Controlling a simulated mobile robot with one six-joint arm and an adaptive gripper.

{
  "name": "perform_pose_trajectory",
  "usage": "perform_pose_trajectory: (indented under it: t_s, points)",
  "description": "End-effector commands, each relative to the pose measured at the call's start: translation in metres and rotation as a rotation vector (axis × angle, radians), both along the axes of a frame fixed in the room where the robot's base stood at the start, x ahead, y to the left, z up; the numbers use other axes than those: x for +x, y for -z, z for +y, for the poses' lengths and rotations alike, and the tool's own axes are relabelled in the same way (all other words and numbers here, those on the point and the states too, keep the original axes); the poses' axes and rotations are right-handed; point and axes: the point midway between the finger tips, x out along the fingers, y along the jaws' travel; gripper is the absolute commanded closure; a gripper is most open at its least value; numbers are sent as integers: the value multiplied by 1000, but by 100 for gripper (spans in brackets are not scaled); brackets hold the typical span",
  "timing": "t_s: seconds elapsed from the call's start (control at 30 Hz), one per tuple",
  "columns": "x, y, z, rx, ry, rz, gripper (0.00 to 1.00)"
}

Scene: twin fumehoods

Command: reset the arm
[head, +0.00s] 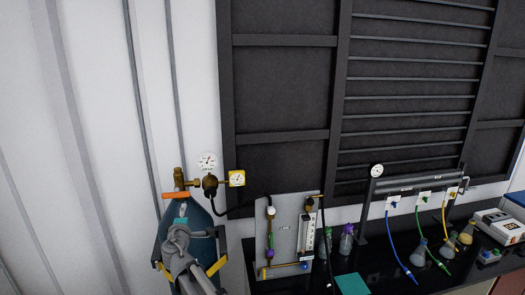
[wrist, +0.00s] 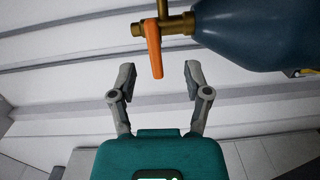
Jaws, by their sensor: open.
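My gripper (wrist: 158,80) is open and empty in the wrist view, its two grey fingers apart. Just beyond the fingertips is the orange valve handle (wrist: 153,48), joined to a brass valve (wrist: 165,24) on the dark blue gas cylinder (wrist: 250,30). The handle appears beyond the fingers, not gripped. In the head view my arm (head: 180,245) stands in front of the cylinder (head: 203,247) and hides part of it. The orange handle (head: 176,195) shows above the arm. The fingers cannot be made out clearly in the head view.
A panel with tubes (head: 288,235) stands on the black bench (head: 375,265) to the right, with flasks (head: 419,250) and coloured hoses. White wall (head: 75,120) is clear at left.

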Motion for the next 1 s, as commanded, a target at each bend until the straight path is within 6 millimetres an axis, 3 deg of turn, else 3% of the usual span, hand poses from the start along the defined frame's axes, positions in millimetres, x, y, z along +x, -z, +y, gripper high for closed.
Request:
perform_pose_trajectory:
  t_s: [0.17,0.3,0.53,0.8,1.0]
  points:
    - [12,32,-64,81,134,77,37]
    - [19,64,-128,171,277,166,37]
    - [13,127,-236,331,531,339,37]
    - [-26,208,-346,528,821,574,37]
    - [-70,264,-405,676,1009,767,37]
